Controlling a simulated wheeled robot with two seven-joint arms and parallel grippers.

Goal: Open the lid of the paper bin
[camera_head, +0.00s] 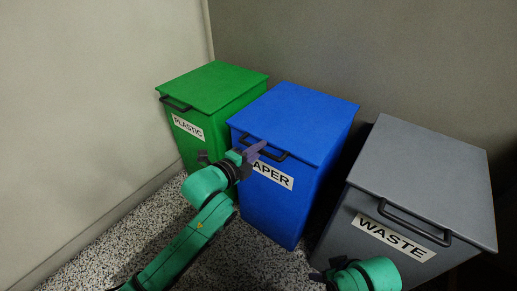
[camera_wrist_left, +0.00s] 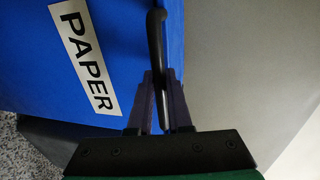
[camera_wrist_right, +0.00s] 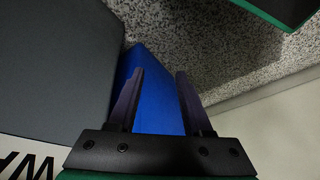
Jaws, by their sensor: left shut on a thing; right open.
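The blue paper bin (camera_head: 277,208) stands in the middle of the head view, with a white label (camera_head: 272,174) partly hidden by my left gripper. Its blue lid (camera_head: 295,122) looks closed and flat. A black handle (camera_head: 277,153) sits at the lid's front edge. My left gripper (camera_head: 257,149) is at this handle. In the left wrist view its fingers (camera_wrist_left: 160,100) are shut on the black handle (camera_wrist_left: 157,38). My right gripper (camera_wrist_right: 158,100) is open and empty, with the blue bin (camera_wrist_right: 160,90) beyond its fingers. Its fingers are hardly visible in the head view.
A green plastic bin (camera_head: 213,88) stands left of the blue one. A grey waste bin (camera_head: 425,175) with a black handle (camera_head: 415,222) stands to the right, close to my right arm (camera_head: 365,275). Walls rise behind and at left. The speckled floor (camera_head: 150,230) is clear in front.

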